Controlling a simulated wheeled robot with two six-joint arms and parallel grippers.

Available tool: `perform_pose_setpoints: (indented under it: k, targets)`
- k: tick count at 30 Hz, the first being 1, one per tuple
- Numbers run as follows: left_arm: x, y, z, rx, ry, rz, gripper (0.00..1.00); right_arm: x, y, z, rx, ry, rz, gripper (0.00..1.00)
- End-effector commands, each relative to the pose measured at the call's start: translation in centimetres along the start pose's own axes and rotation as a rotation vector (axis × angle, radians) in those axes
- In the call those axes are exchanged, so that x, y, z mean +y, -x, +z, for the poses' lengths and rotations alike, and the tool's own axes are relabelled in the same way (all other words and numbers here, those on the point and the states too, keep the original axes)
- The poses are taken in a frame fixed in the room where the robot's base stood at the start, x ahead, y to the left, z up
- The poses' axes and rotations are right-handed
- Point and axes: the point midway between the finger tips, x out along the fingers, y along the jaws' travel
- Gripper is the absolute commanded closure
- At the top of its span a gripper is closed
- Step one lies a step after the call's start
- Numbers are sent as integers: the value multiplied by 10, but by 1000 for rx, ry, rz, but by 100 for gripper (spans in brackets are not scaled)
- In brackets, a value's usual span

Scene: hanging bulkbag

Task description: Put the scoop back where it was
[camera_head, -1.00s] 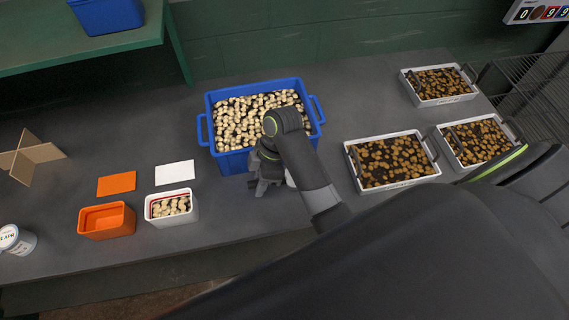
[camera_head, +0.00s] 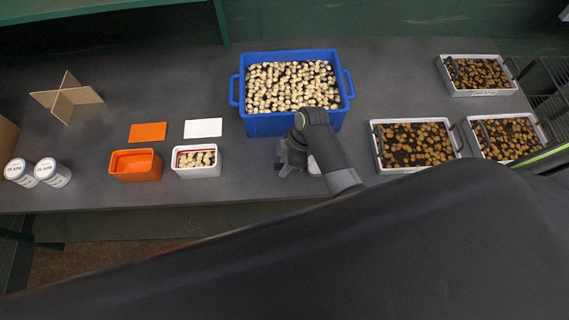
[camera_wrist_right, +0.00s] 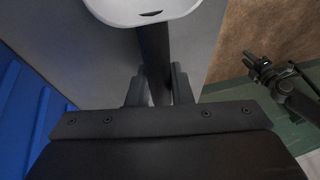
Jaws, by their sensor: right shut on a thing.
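My right gripper (camera_head: 288,162) is just in front of the near wall of the blue bin (camera_head: 290,122), above the grey counter. In the right wrist view its fingers (camera_wrist_right: 158,88) are shut on the dark handle (camera_wrist_right: 154,48) of the scoop. The scoop's white head (camera_wrist_right: 145,8) is cut off by the top edge of that view. In the head view only a small white part (camera_head: 314,166) shows beside my right wrist. My left gripper seems to be the small dark one (camera_wrist_right: 262,68) at the right of the wrist view; its jaws are unclear.
The blue bin holds many pale pieces. A white box (camera_head: 197,172) and an orange box (camera_head: 136,176) stand left of my gripper, with flat cards behind them. Grey trays (camera_head: 416,168) of brown pieces stand right. Two cans (camera_head: 52,179) are far left.

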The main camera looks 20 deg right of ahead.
Motion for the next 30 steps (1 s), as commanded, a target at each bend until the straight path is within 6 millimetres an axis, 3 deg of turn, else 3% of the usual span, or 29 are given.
perform_pose_setpoints:
  k: [5,6,11,23,30]
  targets:
    - [0,-1,7,-10,1,0,64,1,-2,1,0,0,0,100]
    - [0,-1,7,-11,1,0,64,1,-2,1,0,0,0,78]
    - [0,-1,8,-12,1,0,64,0,-2,0,0,0,0,59]
    - [0,-2,8,-13,1,0,64,1,5,0,0,0,2,59]
    - [1,-9,9,-13,1,0,64,2,42,0,0,2,7,59]
